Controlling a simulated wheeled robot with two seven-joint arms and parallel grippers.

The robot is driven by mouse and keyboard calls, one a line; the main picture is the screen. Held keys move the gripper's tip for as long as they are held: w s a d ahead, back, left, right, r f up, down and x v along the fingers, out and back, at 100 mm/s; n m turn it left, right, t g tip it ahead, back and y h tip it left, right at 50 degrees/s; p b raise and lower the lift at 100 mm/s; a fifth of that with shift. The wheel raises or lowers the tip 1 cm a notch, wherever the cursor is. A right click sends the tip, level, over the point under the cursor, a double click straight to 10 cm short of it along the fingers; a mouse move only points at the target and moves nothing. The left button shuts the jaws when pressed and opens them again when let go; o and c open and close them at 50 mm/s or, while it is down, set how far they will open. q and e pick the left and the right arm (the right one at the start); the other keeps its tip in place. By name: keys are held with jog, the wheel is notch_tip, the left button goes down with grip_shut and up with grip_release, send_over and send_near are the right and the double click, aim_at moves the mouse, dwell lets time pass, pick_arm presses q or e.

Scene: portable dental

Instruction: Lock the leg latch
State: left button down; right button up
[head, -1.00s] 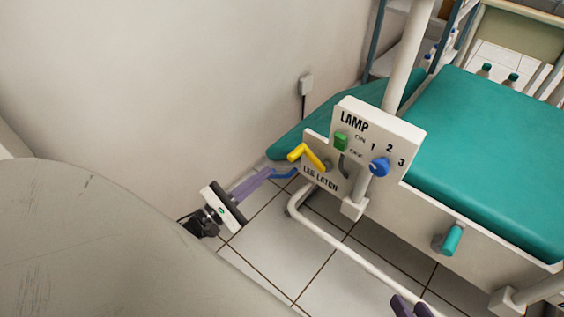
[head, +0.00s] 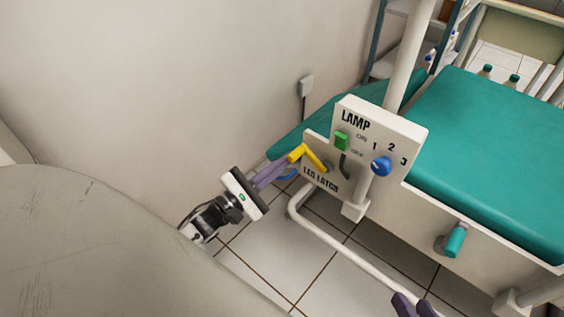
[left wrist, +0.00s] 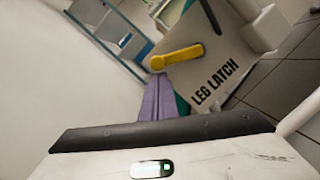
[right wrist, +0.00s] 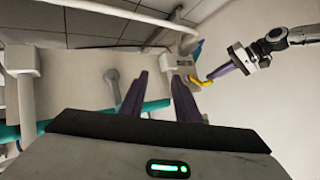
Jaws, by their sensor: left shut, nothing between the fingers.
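The yellow leg latch lever (head: 314,159) sits on the white panel lettered LEG LATCH (head: 322,180), slanting up to the left in the head view. In the left wrist view the lever (left wrist: 178,57) lies just beyond my fingertips. My left gripper (head: 290,160) is shut and empty, its purple fingers together at the lever's free end. Whether they touch it I cannot tell. In the left wrist view the closed fingers (left wrist: 157,80) point at the lever's end. My right gripper (right wrist: 160,82) is open and empty; its fingertips (head: 410,304) show at the bottom of the head view.
The lamp box (head: 380,135) with a green switch and blue knob stands right beside the latch panel. A teal couch (head: 490,150) fills the right side. A white tube frame (head: 335,238) runs low over the tiled floor. A bare wall (head: 180,80) is at left.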

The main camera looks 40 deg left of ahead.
pick_arm(q)
jog(key=r+m+p, duration=0.1)
jog(key=m+p, duration=0.1)
jog(key=p, duration=0.1)
jog(key=shift+d+r+h, duration=0.1)
jog(key=shift+r+h, duration=0.05)
jog(key=shift+h, duration=0.15)
pick_arm(e)
jog(key=d+f, duration=0.1)
jog(key=d+f+g+h, duration=0.1)
jog(key=f, duration=0.1)
jog(key=shift+s, duration=0.2)
